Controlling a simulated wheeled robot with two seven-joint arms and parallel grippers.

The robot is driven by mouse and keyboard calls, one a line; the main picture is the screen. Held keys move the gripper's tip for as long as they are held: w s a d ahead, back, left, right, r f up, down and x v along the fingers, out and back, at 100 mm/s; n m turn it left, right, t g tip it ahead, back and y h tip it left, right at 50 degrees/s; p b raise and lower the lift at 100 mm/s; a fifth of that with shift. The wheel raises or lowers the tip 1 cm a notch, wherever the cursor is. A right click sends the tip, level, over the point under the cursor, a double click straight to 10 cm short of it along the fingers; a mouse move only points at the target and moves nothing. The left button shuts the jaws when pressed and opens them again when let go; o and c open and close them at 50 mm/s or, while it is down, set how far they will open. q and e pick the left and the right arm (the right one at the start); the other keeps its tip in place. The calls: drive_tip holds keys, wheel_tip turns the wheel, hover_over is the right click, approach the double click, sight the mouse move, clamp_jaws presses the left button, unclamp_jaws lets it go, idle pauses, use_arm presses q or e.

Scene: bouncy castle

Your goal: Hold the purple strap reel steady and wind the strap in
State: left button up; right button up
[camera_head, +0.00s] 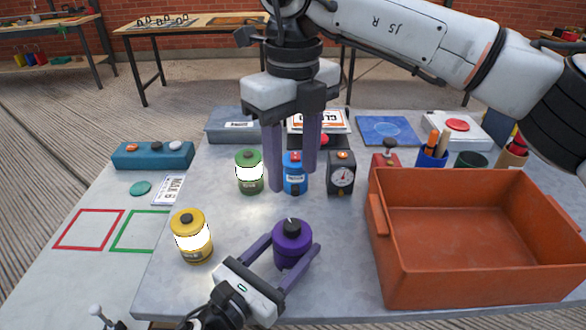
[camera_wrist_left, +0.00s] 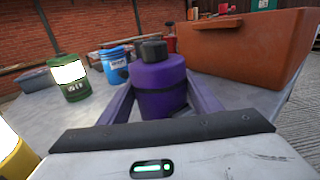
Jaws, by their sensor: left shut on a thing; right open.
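The purple strap reel (camera_head: 292,246) stands upright on the grey table, with a dark knob (camera_head: 291,226) on top. My left gripper (camera_head: 288,247) is shut on its body, one finger on each side; the left wrist view also shows the purple reel (camera_wrist_left: 160,88) between the fingers. My right gripper (camera_head: 293,180) is open and points down above the table, behind the purple reel. Its fingers are in front of and to either side of a blue reel (camera_head: 294,175). Whether they touch that reel cannot be told. No loose strap is visible on the purple reel.
A yellow reel (camera_head: 191,238) stands left of the purple one, and a green reel (camera_head: 249,174) farther back. A black gauge box (camera_head: 341,174) stands behind. A large orange bin (camera_head: 480,285) fills the right side. Red (camera_head: 88,230) and green (camera_head: 140,233) outlined squares lie clear at left.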

use_arm(q)
drive_tip(key=o, duration=1.5)
